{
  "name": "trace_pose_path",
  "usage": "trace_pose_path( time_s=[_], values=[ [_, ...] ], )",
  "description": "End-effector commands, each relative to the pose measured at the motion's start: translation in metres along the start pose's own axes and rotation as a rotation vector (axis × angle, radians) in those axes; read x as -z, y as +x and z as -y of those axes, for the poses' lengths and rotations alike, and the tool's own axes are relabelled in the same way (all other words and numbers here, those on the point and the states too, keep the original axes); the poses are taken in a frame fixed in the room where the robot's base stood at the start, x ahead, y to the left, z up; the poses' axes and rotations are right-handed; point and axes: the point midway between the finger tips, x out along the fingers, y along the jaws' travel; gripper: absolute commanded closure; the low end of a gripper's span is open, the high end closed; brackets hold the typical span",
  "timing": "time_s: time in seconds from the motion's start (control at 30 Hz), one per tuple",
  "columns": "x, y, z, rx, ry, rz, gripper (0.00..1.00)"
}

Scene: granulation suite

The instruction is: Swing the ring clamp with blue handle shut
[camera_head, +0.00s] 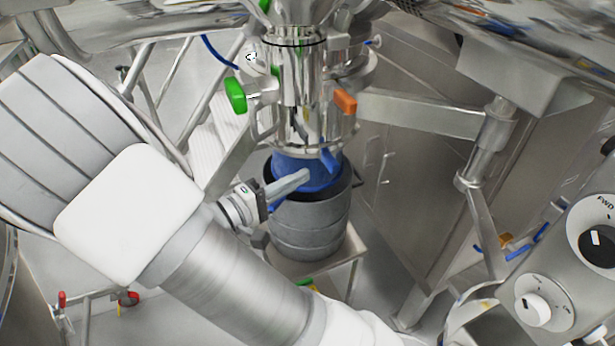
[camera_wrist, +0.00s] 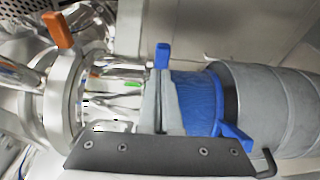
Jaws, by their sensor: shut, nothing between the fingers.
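The blue handle (camera_head: 328,158) sits on the right side at the lower end of the steel outlet pipe, just above the blue liner (camera_head: 292,167). I cannot tell how far the ring is open. My gripper (camera_head: 298,179) is shut and empty, in front of the liner, below and left of the handle.
A grey drum (camera_head: 307,225) stands under the outlet on a small steel table. A second blue lever (camera_wrist: 237,138) is by the drum rim. An orange handle (camera_head: 345,101) and a green knob (camera_head: 236,95) stick out higher up. A steel post (camera_head: 481,200) stands at the right.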

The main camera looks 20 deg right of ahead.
Motion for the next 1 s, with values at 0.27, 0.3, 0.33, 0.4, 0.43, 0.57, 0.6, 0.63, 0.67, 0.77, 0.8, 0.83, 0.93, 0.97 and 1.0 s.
trace_pose_path(
  time_s=[0.27,0.3,0.33,0.4,0.43,0.57,0.6,0.63,0.67,0.77,0.8,0.83,0.93,0.97,1.0],
  values=[
    [-0.03,-0.058,0.0,0.003,-0.001,-0.012,1.0],
    [-0.034,-0.064,0.0,0.003,-0.001,-0.011,1.0],
    [-0.036,-0.068,0.0,0.003,-0.001,-0.012,1.0],
    [-0.04,-0.074,0.0,0.003,-0.001,-0.01,1.0],
    [-0.041,-0.076,0.0,0.003,-0.001,-0.01,1.0],
    [-0.044,-0.082,0.0,0.002,-0.001,-0.01,1.0],
    [-0.045,-0.082,0.0,0.002,-0.001,-0.009,1.0],
    [-0.045,-0.082,0.0,0.003,-0.001,-0.008,1.0],
    [-0.045,-0.082,0.0,0.007,-0.002,-0.004,1.0],
    [-0.051,-0.076,-0.001,0.051,-0.01,0.03,1.0],
    [-0.055,-0.073,-0.001,0.085,-0.017,0.055,1.0],
    [-0.059,-0.07,-0.001,0.117,-0.023,0.078,1.0],
    [-0.075,-0.06,0.001,0.258,-0.047,0.165,1.0],
    [-0.081,-0.057,0.001,0.309,-0.053,0.192,1.0],
    [-0.088,-0.055,0.002,0.376,-0.06,0.224,1.0]
  ],
)
